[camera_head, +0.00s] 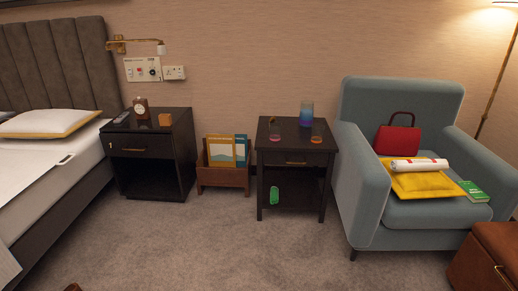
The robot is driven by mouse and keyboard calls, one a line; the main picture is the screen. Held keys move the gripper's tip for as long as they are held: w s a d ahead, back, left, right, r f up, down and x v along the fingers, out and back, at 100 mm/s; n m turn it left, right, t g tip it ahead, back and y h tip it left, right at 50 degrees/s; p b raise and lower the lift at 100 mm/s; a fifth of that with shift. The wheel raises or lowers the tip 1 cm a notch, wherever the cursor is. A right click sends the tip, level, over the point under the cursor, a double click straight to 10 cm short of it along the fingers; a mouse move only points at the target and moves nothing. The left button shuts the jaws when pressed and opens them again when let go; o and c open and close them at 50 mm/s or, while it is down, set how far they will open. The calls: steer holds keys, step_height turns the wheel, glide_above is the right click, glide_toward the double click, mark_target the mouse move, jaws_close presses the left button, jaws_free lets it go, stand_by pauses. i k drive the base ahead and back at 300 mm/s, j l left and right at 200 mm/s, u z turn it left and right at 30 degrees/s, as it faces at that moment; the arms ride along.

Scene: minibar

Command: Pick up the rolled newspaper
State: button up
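The rolled newspaper (420,165) is a white roll with a reddish band near its left part. My gripper does not show in the head view.
A red handbag (397,138) stands behind the newspaper, and a green booklet (473,191) lies at its right. A brown leather ottoman (490,258) is at the front right. A dark side table (293,158) stands left of the chair. Open carpet (240,245) lies in front.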

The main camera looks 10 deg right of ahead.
mark_target(437, 164)
steer(key=z, duration=1.45)
steer(key=i+j, duration=0.25)
steer(key=i, duration=0.3)
steer(key=i+j+z, duration=0.15)
steer(key=i, duration=0.4)
steer(key=i+j, duration=0.35)
steer(key=i, duration=0.2)
steer(key=i+j+z, duration=0.1)
steer(key=i+j, duration=0.2)
steer(key=i, duration=0.25)
